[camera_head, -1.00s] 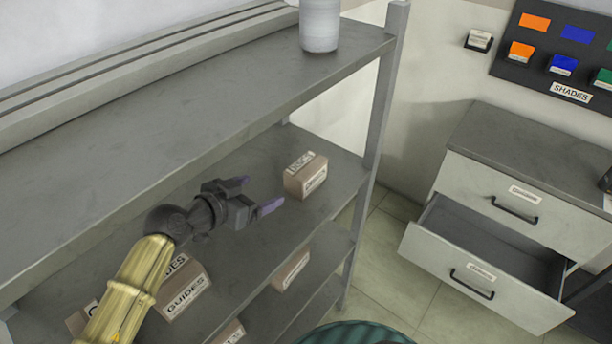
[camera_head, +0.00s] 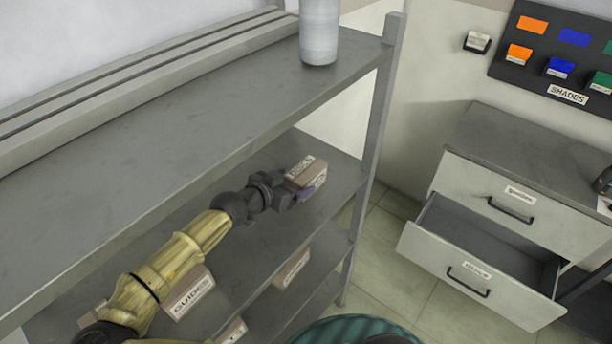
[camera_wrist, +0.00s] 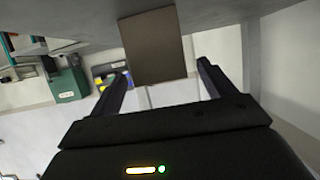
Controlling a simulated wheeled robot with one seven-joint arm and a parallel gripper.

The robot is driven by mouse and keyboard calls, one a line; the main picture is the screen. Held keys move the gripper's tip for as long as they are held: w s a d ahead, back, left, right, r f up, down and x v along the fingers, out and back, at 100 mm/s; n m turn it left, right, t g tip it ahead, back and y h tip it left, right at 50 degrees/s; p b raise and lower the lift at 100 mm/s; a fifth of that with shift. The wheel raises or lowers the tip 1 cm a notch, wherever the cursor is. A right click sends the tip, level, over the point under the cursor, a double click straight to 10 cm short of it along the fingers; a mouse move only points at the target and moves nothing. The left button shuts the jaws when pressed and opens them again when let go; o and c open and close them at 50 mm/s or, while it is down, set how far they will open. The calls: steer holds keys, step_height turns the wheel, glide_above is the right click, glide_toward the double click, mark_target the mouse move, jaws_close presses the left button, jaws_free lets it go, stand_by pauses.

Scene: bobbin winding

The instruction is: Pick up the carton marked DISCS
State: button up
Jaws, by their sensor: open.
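A small brown carton (camera_head: 308,172) with white labels sits on the middle shelf near its right end; its lettering is too small to read surely as DISCS. My gripper (camera_head: 298,190) has reached this carton from the left, and its front part hides some of the carton. In the wrist view my gripper (camera_wrist: 162,76) is open. The carton (camera_wrist: 157,45) shows as a plain brown face between and just beyond the two fingers. I cannot tell whether either finger touches it.
A carton marked GUIDES (camera_head: 190,293) stands on the middle shelf beneath my arm. Another carton (camera_head: 292,268) is on a lower shelf. The upper shelf (camera_head: 200,115) overhangs, with a pale cylinder (camera_head: 319,35) on it. A shelf post (camera_head: 375,130) stands at right. An open drawer (camera_head: 480,262) juts out.

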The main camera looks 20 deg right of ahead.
mark_target(303, 177)
steer(key=shift+w+d+p, duration=0.2)
steer(key=shift+d+p, duration=0.15)
steer(key=shift+p, duration=0.05)
steer(key=p+x, duration=0.1)
steer(key=x, duration=0.3)
steer(key=shift+w+f+p, duration=0.1)
steer(key=shift+f+p, duration=0.15)
steer(key=shift+p, duration=0.15)
steer(key=c, duration=1.1)
steer(key=shift+c, duration=0.2)
step_height(303, 177, up, 10)
steer(key=b, duration=0.2)
steer(key=shift+b, duration=0.3)
